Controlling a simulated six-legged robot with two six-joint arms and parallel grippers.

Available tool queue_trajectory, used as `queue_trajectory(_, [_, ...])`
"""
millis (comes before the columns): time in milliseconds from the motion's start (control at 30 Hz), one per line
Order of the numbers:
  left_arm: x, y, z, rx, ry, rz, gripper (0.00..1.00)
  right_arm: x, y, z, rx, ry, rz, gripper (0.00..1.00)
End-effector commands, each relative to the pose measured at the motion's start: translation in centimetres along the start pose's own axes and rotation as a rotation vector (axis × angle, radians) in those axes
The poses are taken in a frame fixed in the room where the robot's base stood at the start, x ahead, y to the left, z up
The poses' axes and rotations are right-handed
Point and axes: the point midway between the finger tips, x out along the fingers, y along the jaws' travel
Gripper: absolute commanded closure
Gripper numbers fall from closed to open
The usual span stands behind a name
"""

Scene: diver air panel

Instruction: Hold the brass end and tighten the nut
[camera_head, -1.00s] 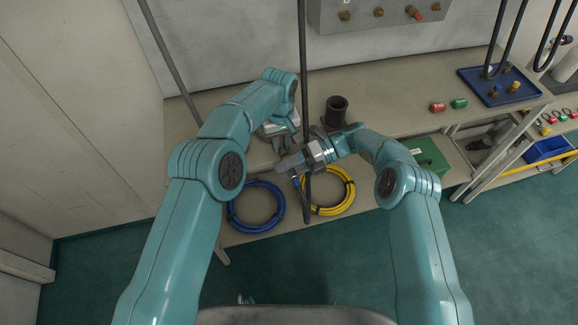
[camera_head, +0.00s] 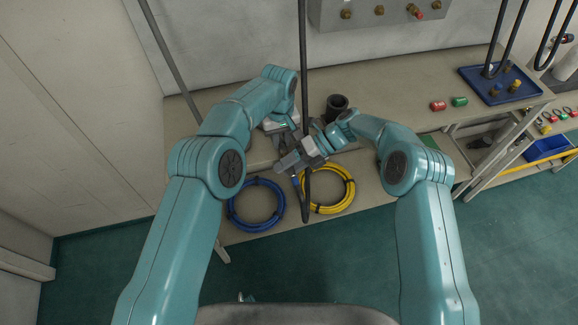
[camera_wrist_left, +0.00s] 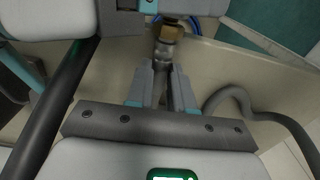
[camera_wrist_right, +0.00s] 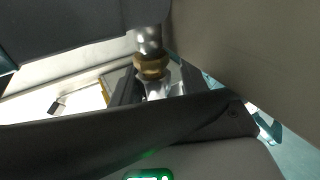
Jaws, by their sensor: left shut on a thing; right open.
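A fitting with a brass hex part (camera_wrist_left: 172,30) and a silvery metal part (camera_wrist_left: 163,57) shows in the left wrist view. My left gripper (camera_wrist_left: 158,84) is shut on the silvery part, with the brass just beyond its fingertips. In the right wrist view the brass part (camera_wrist_right: 151,66) sits below a silvery cylinder. My right gripper (camera_head: 288,162) is open close beside the left gripper (camera_head: 284,142). Dark close-up shapes flank the fitting in the right wrist view; I cannot tell whether the right jaws touch it. The grippers hide the fitting in the head view.
A dark hose (camera_head: 304,70) hangs down past both grippers. A black cup (camera_head: 337,106) stands on the bench beside the right wrist. A blue tray (camera_head: 477,84) lies farther right.

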Motion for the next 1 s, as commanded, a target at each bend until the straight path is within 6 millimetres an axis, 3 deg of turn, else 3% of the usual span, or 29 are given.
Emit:
queue_trajectory(33, [-0.15, 0.02, -0.01, 0.000, 0.001, 0.001, 1.00, -1.15, 0.96, 1.47, -0.035, -0.037, -0.054, 0.51])
queue_trajectory(200, [-0.03, 0.01, 0.00, 0.000, 0.000, 0.000, 1.00, -1.13, 0.68, 1.31, -0.027, -0.015, -0.246, 0.51])
queue_trajectory(467, [0.15, -0.03, 0.06, 0.001, -0.002, -0.002, 1.00, -1.06, 0.30, 1.11, -0.019, -0.009, -0.272, 0.51])
queue_trajectory(700, [0.33, -0.01, 0.13, 0.001, -0.005, -0.002, 1.00, -0.92, 0.40, 0.98, -0.014, 0.020, -0.498, 0.51])
queue_trajectory(933, [0.42, 0.05, 0.20, 0.003, -0.006, -0.003, 1.00, -0.86, 0.33, 0.91, -0.013, 0.025, -0.526, 0.51])
queue_trajectory(967, [0.44, 0.06, 0.21, 0.003, -0.006, -0.002, 1.00, -0.84, 0.34, 0.91, -0.014, 0.026, -0.525, 0.56])
queue_trajectory(1000, [0.46, 0.08, 0.22, 0.003, -0.006, -0.002, 1.00, -0.82, 0.34, 0.90, -0.014, 0.026, -0.525, 0.69])
